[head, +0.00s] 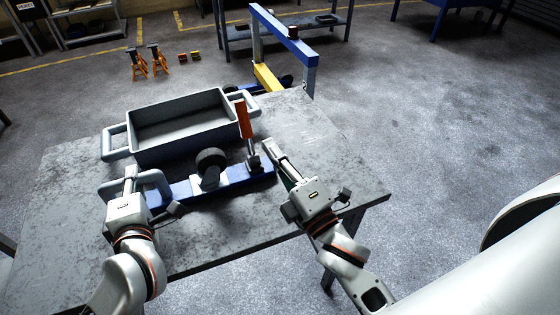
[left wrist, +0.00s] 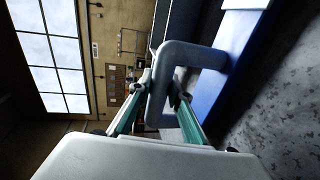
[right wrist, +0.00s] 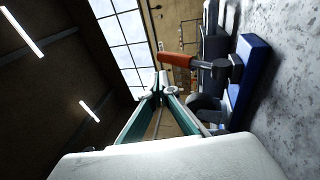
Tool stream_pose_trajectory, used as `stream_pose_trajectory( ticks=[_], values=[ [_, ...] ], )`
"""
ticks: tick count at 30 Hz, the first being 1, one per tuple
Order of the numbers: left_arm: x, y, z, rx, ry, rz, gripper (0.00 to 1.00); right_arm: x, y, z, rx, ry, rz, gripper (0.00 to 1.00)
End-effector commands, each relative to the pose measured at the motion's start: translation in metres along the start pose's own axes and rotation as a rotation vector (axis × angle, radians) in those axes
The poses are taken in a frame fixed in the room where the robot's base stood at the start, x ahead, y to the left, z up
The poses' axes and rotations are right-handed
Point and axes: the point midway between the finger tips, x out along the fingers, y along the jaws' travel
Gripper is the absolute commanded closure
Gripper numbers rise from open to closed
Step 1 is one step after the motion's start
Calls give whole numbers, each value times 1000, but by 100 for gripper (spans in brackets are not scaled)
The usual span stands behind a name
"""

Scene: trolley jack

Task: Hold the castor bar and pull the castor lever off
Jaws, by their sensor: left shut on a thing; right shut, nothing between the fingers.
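The blue castor bar (head: 238,177) lies along the table, with a grey loop handle (left wrist: 163,75) at its left end and a dark castor wheel (head: 211,160) in the middle. My left gripper (head: 131,174) is shut on the loop handle. The castor lever (head: 243,120) has an orange-red grip and a grey foot, and it stands at the bar's right end. In the right wrist view the lever (right wrist: 178,60) still meets the blue bar. My right gripper (head: 269,148) is shut and empty just right of the lever, apart from it.
A grey tray (head: 166,153) with two loop handles stands behind the bar on the worn metal table (head: 315,155). A blue and yellow frame (head: 285,40) rises beyond the table's back edge. The table's right part is clear. Orange stands (head: 158,60) are on the floor far back.

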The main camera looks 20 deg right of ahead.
Motion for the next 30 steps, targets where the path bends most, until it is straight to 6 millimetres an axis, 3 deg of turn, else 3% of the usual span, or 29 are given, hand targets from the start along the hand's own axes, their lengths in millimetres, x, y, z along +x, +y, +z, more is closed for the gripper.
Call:
stream_pose_trajectory(
  ticks=[3,9,23,24,25,30],
  values=[
    [0,-3,0,2,0,-6,100,-17,-1,0,0,-1,-3,100],
    [0,-3,0,2,0,-6,100,-31,-1,0,-1,-1,-2,100],
    [0,-3,0,2,0,-5,100,-33,0,0,-1,0,0,100],
    [0,-3,0,2,0,-5,72,-33,0,0,-1,0,0,100],
    [0,-3,0,2,0,-5,64,-33,0,0,-1,0,0,100],
    [0,-1,0,1,0,-3,62,-33,0,0,-1,0,0,100]
  ],
)
